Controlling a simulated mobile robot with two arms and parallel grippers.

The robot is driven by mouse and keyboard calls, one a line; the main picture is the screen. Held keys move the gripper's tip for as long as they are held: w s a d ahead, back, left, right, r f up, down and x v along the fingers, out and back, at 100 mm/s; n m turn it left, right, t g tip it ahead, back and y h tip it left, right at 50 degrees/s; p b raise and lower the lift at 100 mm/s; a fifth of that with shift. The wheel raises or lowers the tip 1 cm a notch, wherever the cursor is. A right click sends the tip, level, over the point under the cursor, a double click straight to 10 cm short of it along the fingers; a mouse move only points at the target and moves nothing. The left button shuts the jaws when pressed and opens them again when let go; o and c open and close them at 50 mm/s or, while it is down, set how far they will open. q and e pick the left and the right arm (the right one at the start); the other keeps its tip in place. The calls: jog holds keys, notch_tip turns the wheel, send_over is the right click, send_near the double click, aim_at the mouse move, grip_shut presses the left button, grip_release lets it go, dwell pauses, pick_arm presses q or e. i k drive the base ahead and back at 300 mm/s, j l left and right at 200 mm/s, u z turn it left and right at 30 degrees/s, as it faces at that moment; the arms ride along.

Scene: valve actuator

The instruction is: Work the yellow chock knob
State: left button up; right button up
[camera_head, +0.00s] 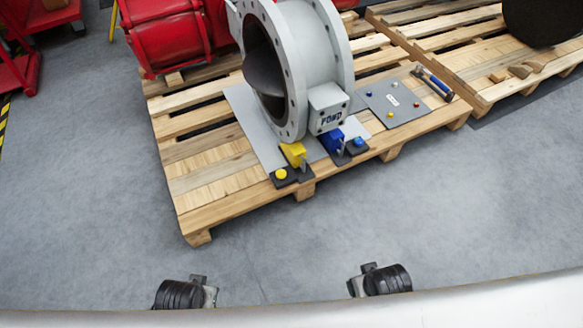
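A round yellow knob (281,174) sits on a small dark plate at the front edge of the wooden pallet. A yellow block (293,154) stands just behind it, close to the foot of the large grey flanged valve (343,50). I cannot tell which yellow part is the chock itself. My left gripper (199,286) and my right gripper (364,279) are low in the picture, in front of the pallet and apart from it. Their fingers are too small and foreshortened to show whether they are open or shut. Neither visibly touches anything.
A blue block (332,140) and blue knob (359,142) stand right of the yellow ones. A grey panel (376,111) with coloured buttons lies farther right on the pallet (206,182). Red equipment (165,40) stands behind left. The grey floor in front is clear.

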aim_at(281, 174)
jog(key=i+j, duration=0.2)
jog(key=j, duration=0.2)
jog(key=i+j, duration=0.2)
jog(key=j, duration=0.2)
jog(key=i+j, duration=0.2)
jog(key=j, duration=0.2)
jog(key=i+j, duration=0.25)
jog(key=j, duration=0.15)
